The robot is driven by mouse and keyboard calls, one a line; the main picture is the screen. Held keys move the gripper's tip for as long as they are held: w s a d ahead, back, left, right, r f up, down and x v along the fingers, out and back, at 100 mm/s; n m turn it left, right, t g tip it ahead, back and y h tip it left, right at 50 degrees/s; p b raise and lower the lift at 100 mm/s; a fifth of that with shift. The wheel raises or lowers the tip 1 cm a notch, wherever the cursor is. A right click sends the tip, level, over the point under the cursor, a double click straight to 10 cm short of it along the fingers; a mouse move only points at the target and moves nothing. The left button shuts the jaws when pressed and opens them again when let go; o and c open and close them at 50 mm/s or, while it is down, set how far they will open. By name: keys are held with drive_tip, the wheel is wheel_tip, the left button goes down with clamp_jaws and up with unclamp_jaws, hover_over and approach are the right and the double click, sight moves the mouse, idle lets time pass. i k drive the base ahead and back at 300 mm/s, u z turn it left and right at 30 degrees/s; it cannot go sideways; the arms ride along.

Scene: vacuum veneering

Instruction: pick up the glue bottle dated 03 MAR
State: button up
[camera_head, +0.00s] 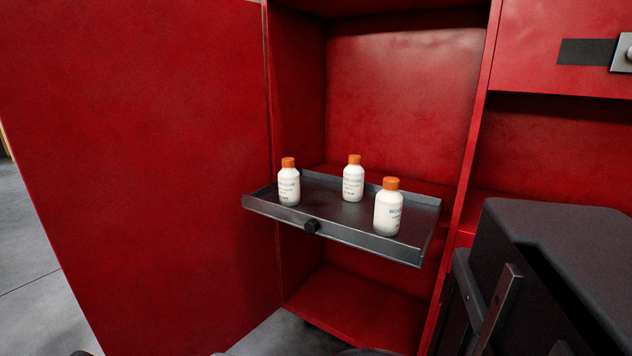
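Three white bottles with orange caps stand upright on a grey metal pull-out tray (340,236) in a red cabinet. The left bottle (288,187) is near the tray's left end. The middle bottle (353,183) stands farther back. The right bottle (388,212) is near the front edge, towards the right. Each has a printed label with small dark text, too small to read, so I cannot tell which one is dated 03 MAR. I cannot make out my gripper in this view.
A red cabinet door (140,150) stands at the left of the tray. A large black object (570,250) fills the lower right, close to the camera. Grey floor (30,260) shows at the left.

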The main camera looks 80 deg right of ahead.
sight(354, 172)
drive_tip(key=u, duration=0.1)
drive_tip(key=k, duration=0.95)
drive_tip(key=z, duration=0.15)
